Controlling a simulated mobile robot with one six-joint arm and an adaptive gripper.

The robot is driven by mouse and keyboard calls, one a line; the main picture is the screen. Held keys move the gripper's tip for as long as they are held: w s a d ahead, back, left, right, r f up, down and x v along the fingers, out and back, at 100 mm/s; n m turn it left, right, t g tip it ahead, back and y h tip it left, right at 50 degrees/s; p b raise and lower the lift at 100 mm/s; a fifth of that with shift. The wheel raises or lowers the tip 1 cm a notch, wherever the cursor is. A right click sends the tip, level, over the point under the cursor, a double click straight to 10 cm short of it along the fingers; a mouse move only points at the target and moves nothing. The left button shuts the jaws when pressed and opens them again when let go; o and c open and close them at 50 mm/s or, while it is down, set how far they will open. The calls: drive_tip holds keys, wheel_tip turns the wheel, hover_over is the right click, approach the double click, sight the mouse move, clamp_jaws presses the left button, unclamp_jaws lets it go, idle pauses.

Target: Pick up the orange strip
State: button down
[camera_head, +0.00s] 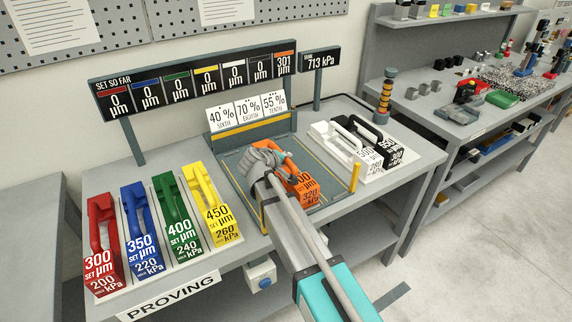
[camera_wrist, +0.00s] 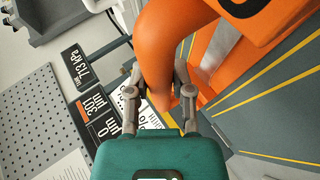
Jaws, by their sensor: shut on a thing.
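The orange strip (camera_head: 304,187) is a block with a looped handle and printed figures, partly hidden by my arm. It is at the grey pad with yellow lines (camera_head: 236,163) in the middle of the bench. My gripper (camera_head: 264,158) is shut on the strip's handle. In the wrist view the orange handle (camera_wrist: 168,50) passes between my two fingers (camera_wrist: 158,95). I cannot tell whether the strip's base touches the pad.
Red (camera_head: 102,245), blue (camera_head: 142,228), green (camera_head: 178,220) and yellow (camera_head: 208,205) strips stand at left. White (camera_head: 350,146) and black (camera_head: 378,140) strips stand at right. A yellow post (camera_head: 354,177) rises at the pad's right corner. The display board (camera_head: 195,80) and percent cards (camera_head: 247,109) stand behind.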

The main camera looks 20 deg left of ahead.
drive_tip(key=shift+r, duration=0.2)
wheel_tip(320, 180, up, 3)
drive_tip(key=p, duration=0.3)
drive_tip(key=s+d+r+p, duration=0.5)
drive_tip(key=s+r+p, duration=0.4)
drive_tip(key=s, duration=0.4)
drive_tip(key=shift+r+p, duration=0.3)
drive_tip(key=shift+p, duration=0.15)
idle(0.4)
